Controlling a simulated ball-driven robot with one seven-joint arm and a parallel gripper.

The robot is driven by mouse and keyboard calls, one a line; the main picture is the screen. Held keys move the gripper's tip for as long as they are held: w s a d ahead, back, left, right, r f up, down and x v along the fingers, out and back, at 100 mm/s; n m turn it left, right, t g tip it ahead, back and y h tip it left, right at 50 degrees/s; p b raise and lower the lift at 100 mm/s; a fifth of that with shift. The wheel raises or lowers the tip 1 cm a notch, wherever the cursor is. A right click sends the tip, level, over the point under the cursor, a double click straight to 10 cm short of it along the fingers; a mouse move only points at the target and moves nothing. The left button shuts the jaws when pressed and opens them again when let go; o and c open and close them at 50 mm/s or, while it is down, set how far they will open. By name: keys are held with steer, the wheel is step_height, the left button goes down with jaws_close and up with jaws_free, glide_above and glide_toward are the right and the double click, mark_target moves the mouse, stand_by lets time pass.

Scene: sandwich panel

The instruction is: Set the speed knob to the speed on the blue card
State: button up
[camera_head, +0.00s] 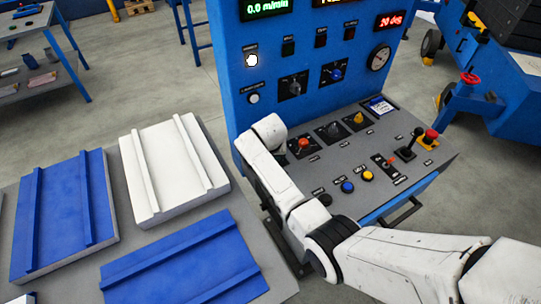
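A small card with blue edging (380,106) lies at the back right of the console's sloped top; its writing is too small to read. Rotary knobs on that top are red (302,145), dark (333,131) and yellow (358,118). On the upright panel are a black knob (294,87) and a blue knob (334,73). Labels are illegible, so I cannot tell which is the speed knob. The green display (266,6) reads 0.0 m/min. My white arm reaches across the console's front left; my gripper's fingers are not visible.
Blue and yellow buttons (357,181), a black joystick (413,141) and a red knob on a yellow base (430,138) sit on the console. A grey table (112,158) with blue and white panels stands at left. A red display (389,20) and a gauge (379,58) are above.

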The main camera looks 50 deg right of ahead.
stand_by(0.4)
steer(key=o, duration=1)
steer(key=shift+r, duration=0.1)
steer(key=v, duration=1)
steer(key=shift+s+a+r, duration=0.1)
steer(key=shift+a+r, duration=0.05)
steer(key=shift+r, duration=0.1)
